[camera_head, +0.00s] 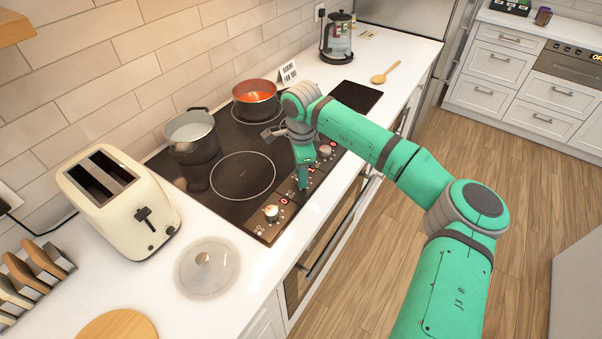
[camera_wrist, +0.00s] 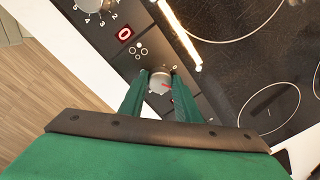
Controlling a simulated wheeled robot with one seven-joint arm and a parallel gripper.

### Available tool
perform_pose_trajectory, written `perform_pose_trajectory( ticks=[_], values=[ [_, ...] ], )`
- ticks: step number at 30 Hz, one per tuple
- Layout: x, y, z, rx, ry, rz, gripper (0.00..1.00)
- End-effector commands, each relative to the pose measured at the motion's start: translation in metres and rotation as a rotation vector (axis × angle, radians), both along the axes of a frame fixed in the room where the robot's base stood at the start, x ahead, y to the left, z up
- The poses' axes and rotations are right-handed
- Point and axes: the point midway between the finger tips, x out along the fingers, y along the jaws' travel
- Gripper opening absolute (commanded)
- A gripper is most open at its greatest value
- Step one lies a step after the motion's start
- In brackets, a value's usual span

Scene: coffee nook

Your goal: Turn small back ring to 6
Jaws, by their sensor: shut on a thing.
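The black cooktop (camera_head: 207,203) has a control strip with several knobs and red digit displays along its front edge. My gripper (camera_head: 303,184) points down onto this strip. In the wrist view its green fingers (camera_wrist: 159,85) are shut on both sides of a silver knob (camera_wrist: 158,80) with a red pointer line. The numbers around this knob are mostly hidden by the fingers. A display (camera_wrist: 124,33) beside it reads 0. Another knob (camera_head: 272,213) is free at the left end, and one more knob (camera_head: 325,151) shows beyond my gripper.
A grey pot (camera_head: 193,143) and a red-filled pot (camera_head: 256,105) stand at the back of the cooktop. A cream toaster (camera_head: 118,208) and a glass lid (camera_head: 207,267) are to the left. A kettle (camera_head: 338,45) and wooden spoon (camera_head: 379,79) lie beyond my arm.

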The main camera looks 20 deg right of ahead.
Motion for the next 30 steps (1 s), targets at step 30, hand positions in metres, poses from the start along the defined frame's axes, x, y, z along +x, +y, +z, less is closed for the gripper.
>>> perform_pose_trajectory(
  ticks=[30],
  values=[
    [0.0024,-0.0001,0.0006,-0.002,-0.001,-0.964,0.08]
  ],
)
